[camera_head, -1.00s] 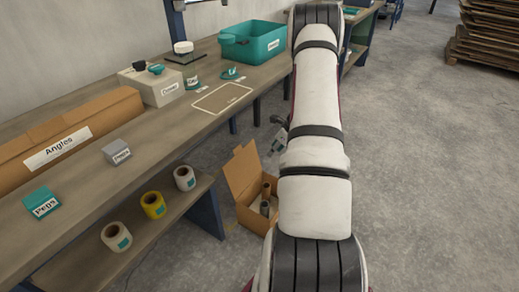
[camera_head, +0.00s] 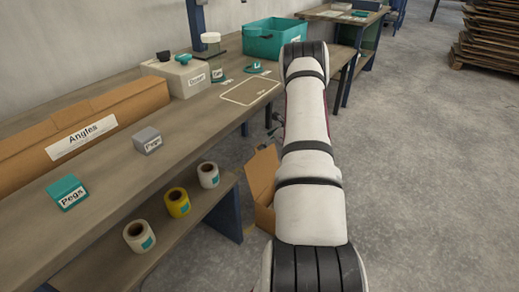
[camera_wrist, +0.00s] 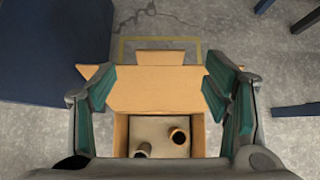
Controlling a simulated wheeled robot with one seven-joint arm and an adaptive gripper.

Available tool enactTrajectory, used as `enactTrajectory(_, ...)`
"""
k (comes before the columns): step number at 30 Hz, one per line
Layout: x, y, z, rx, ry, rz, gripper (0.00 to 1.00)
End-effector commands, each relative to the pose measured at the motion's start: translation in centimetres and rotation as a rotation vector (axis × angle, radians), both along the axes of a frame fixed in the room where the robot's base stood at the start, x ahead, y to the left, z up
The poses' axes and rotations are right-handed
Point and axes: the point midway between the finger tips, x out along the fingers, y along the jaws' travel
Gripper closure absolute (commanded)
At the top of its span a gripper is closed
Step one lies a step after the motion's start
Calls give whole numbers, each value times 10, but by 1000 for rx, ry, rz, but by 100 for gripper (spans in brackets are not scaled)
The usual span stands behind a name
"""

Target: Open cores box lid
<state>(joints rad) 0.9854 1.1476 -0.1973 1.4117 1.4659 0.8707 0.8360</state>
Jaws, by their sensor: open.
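A cardboard box (camera_head: 263,182) stands on the floor beside the workbench, with a flap raised, partly hidden behind my arm. In the wrist view the box (camera_wrist: 155,93) is below my gripper, its far flaps folded outward. Its inside shows, with a brown tube-shaped core (camera_wrist: 179,136) and a greyish core (camera_wrist: 142,150). My gripper (camera_wrist: 160,75) is open and empty, its teal-padded fingers on either side of the far flap in the picture. I cannot tell whether they touch it. The near side of the box is hidden by my gripper.
The workbench (camera_head: 120,150) holds an Angles box (camera_head: 75,135), a Pegs block (camera_head: 67,193), a grey block (camera_head: 147,140), a white box (camera_head: 180,75) and a teal bin (camera_head: 274,40). Several tape rolls (camera_head: 178,202) stand on the lower shelf.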

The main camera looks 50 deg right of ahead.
Motion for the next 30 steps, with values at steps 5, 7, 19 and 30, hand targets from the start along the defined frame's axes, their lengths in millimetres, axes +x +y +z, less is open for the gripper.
enactTrajectory(5,22,2,-24,1,1,2,30)
enactTrajectory(7,27,2,-30,0,1,1,30)
enactTrajectory(19,38,3,-39,1,1,-1,30)
enactTrajectory(30,38,3,-39,1,1,0,91)
